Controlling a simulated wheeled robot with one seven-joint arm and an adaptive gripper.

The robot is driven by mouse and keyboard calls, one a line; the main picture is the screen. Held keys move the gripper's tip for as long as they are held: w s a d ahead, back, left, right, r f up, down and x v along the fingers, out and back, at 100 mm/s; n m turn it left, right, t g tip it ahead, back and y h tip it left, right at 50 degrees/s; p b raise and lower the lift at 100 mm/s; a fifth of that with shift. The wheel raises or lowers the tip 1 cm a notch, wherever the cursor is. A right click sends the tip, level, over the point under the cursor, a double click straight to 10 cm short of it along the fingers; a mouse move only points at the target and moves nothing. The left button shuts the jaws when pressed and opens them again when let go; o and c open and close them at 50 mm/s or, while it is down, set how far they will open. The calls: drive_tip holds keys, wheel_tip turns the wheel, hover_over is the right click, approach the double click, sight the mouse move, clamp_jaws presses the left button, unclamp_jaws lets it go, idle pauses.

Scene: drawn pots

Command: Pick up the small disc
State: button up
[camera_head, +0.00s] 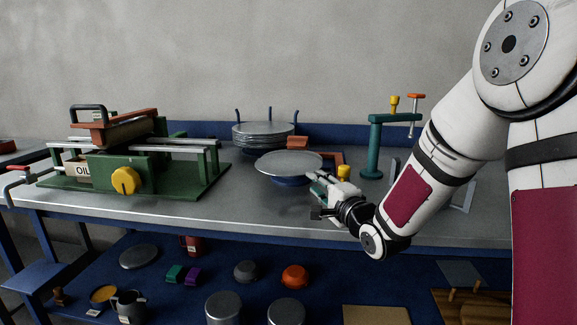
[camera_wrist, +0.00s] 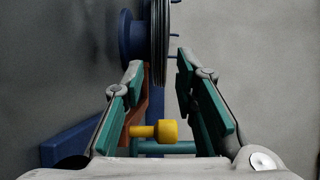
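A flat grey disc (camera_head: 289,162) lies level on a round blue base (camera_head: 291,181) on the bench. Behind it is a stack of grey discs (camera_head: 263,134) among upright blue pegs. I cannot tell by sight which is the small disc. My gripper (camera_head: 316,183) is at the near right edge of the front disc. In the wrist view my gripper (camera_wrist: 162,62) is open with nothing visibly held. Grey disc edges (camera_wrist: 160,42) show edge-on between and beyond the fingertips, beside the blue base (camera_wrist: 131,40). Contact cannot be told.
A yellow knob (camera_wrist: 168,130) shows between my fingers in the wrist view. A teal clamp stand (camera_head: 374,148) stands right of the discs. A green slab roller (camera_head: 130,165) fills the bench's left. The lower shelf holds pots and an orange bowl (camera_head: 295,276).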

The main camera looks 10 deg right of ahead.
drive_tip(key=x, duration=0.5)
drive_tip(key=shift+a+r+b, duration=0.25)
drive_tip(key=shift+r+b, duration=0.1)
drive_tip(key=shift+b, duration=0.05)
clamp_jaws()
